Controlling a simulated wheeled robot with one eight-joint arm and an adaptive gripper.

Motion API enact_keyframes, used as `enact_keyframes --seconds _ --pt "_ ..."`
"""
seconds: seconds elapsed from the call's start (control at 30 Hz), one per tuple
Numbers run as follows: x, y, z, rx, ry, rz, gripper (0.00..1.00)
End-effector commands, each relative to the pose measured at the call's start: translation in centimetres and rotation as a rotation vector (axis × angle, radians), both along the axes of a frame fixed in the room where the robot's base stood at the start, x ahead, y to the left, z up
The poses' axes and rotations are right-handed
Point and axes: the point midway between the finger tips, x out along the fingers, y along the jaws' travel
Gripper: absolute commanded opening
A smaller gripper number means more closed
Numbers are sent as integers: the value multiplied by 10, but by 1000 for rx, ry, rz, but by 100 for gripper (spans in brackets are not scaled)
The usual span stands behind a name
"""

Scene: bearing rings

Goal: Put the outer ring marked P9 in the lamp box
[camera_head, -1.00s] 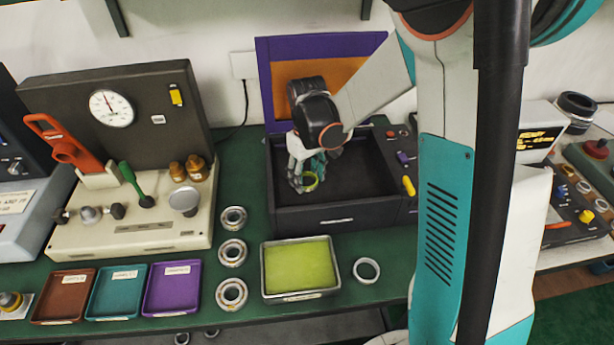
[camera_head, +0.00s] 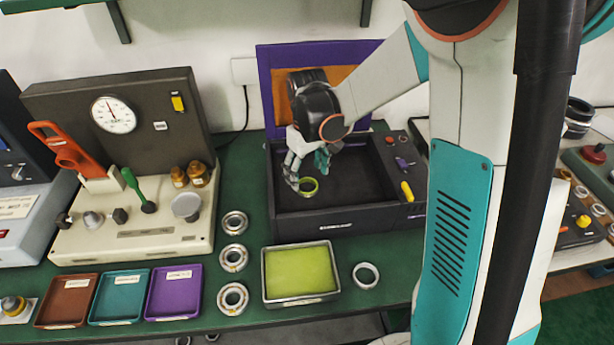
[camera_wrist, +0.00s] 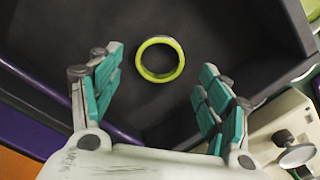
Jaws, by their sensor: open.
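A yellow-green ring (camera_head: 309,187) lies inside the dark open box (camera_head: 345,213) with the raised purple lid. In the wrist view the same ring (camera_wrist: 141,60) shows whole, apparently flat on the box's dark floor. No P9 mark can be read on it. My gripper (camera_head: 307,172) is inside the box, close above the ring. In the wrist view my gripper (camera_wrist: 160,82) has its teal-padded fingers spread wide, with the ring between and beyond them and a clear gap on both sides. The fingers hold nothing.
Several metal rings (camera_head: 233,257) stand in a column left of a yellow-green padded tray (camera_head: 300,301); another ring (camera_head: 366,275) lies right of it. Brown, teal and purple trays (camera_head: 174,291) sit front left. A gauge machine (camera_head: 135,243) stands left of the box.

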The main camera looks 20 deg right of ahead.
Motion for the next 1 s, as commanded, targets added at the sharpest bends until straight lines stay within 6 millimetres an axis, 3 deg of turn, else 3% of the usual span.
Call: enact_keyframes --seconds 0.1,0.3,0.6,0.77,1.0 --pt "-1 0 31 0 0 0 70" --pt "0 0 66 0 0 0 70" --pt "-3 0 90 0 -9 -5 70" --pt "-20 0 111 1 -62 -32 70" --pt "-62 0 148 9 -189 -98 70"
